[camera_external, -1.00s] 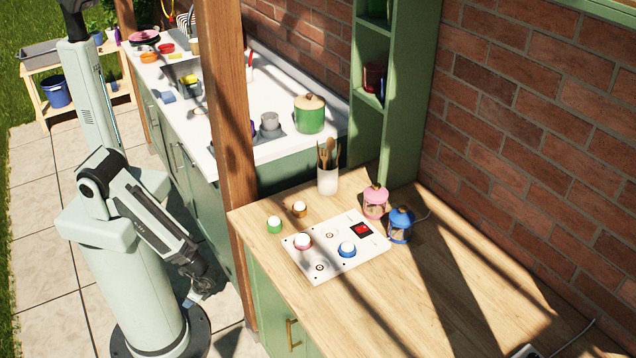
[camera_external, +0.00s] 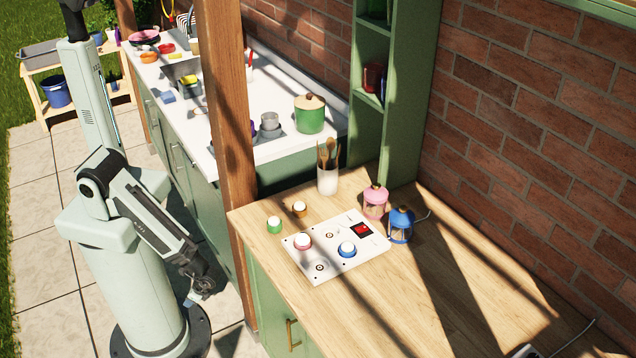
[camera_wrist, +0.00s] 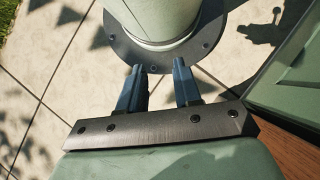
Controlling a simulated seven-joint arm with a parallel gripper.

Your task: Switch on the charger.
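The charger is a white board (camera_external: 345,272) lying flat on the wooden counter in the external view. It has a red switch (camera_external: 361,230) in a black frame near its back right corner; which way it is set cannot be told. A pink-based white knob-like piece (camera_external: 303,242) and a blue-based one (camera_external: 347,250) sit on the board. My gripper (camera_external: 192,300) hangs low left of the counter, away from the charger. In the wrist view my gripper (camera_wrist: 161,72) has its two blue fingers apart with nothing between them.
A green-based piece (camera_external: 274,225) and an orange-based piece (camera_external: 299,209) stand behind the board. A pink lantern (camera_external: 375,202), a blue lantern (camera_external: 400,225) and a utensil jar (camera_external: 327,178) stand near it. A wooden post (camera_external: 228,130) rises at the counter's left corner. The counter's right part is mostly clear.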

